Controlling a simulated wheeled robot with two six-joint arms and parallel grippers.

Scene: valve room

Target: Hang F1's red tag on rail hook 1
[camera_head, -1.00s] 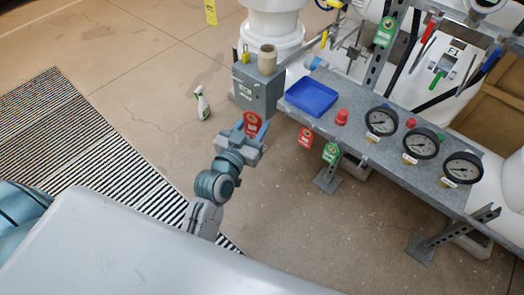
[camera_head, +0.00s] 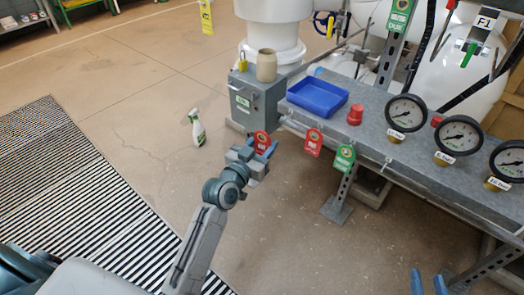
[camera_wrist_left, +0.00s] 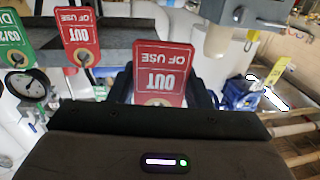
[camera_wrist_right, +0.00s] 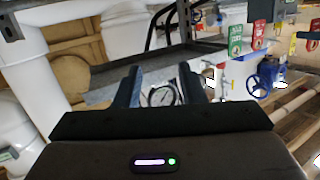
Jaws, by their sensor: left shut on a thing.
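My left gripper (camera_head: 256,153) is shut on a red tag (camera_head: 262,141), held upright in front of the rail's left end, by the grey box. In the left wrist view the held tag (camera_wrist_left: 162,73) reads "OUT OF USE" upside down. I cannot tell whether it touches a hook. Another red tag (camera_head: 313,142) and a green tag (camera_head: 344,158) hang along the shelf's front edge, to its right. The F1 label (camera_head: 487,20) is at the upper right. My right gripper (camera_head: 428,284) is open and empty at the lower right; its spread fingers also show in the right wrist view (camera_wrist_right: 160,88).
The grey box (camera_head: 256,100) carries a yellow padlock and a beige cup. A blue tray (camera_head: 318,100), a red knob (camera_head: 355,114) and several gauges (camera_head: 406,113) line the shelf (camera_head: 375,142). A spray bottle (camera_head: 196,130) stands on the floor.

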